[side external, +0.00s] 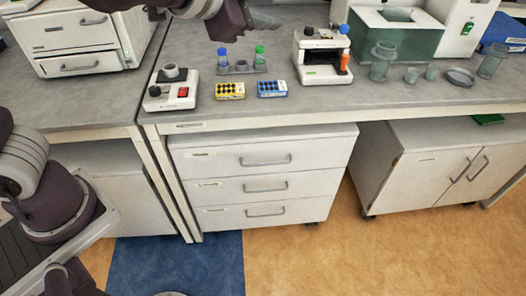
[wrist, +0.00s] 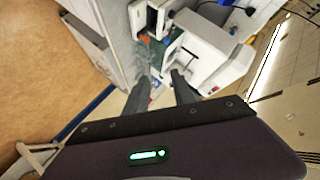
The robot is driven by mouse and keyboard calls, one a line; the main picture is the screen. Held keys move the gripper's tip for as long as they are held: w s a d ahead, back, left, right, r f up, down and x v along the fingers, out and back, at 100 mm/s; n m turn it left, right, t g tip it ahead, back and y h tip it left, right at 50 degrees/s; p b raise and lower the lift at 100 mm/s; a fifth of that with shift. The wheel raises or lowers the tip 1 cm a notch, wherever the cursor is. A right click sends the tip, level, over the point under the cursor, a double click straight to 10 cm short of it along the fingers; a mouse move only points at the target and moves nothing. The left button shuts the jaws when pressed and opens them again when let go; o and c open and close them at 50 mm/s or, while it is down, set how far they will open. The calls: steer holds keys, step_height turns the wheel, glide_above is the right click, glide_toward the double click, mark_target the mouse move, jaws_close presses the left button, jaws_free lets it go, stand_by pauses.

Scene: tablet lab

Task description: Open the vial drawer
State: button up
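A white under-bench cabinet (side external: 262,180) shows three shut drawers: a top drawer (side external: 225,160), a middle drawer (side external: 222,188) and a bottom drawer (side external: 225,214). Each has a grey bar handle and a small label too small to read. A white benchtop unit (side external: 75,40) at the upper left also has shut drawers with handles. I cannot tell which is the vial drawer. My gripper (wrist: 161,76) has its two dark fingers apart with nothing held between them in the wrist view. In the side view my wrist is at the top edge, above the bench, away from the cabinet.
The bench (side external: 210,110) holds a small device with a red switch (side external: 171,90), a vial rack (side external: 241,66), yellow (side external: 230,90) and blue (side external: 272,88) trays, a white instrument (side external: 322,58) and glassware (side external: 381,62). A two-door cabinet (side external: 430,165) stands right. Floor before the drawers is clear.

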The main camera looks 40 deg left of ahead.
steer(key=w+a+f+m+t+y, duration=0.1)
steer(key=w+a+m+t+y, duration=0.1)
steer(key=a+m+y, duration=0.3)
steer(key=n+y, duration=0.1)
steer(key=n, duration=0.1)
glide_above(263, 167)
steer(key=s+d, duration=0.3)
steer(key=s, duration=0.1)
steer(key=f, duration=5.4)
steer(key=shift+w, duration=0.2)
jaws_close()
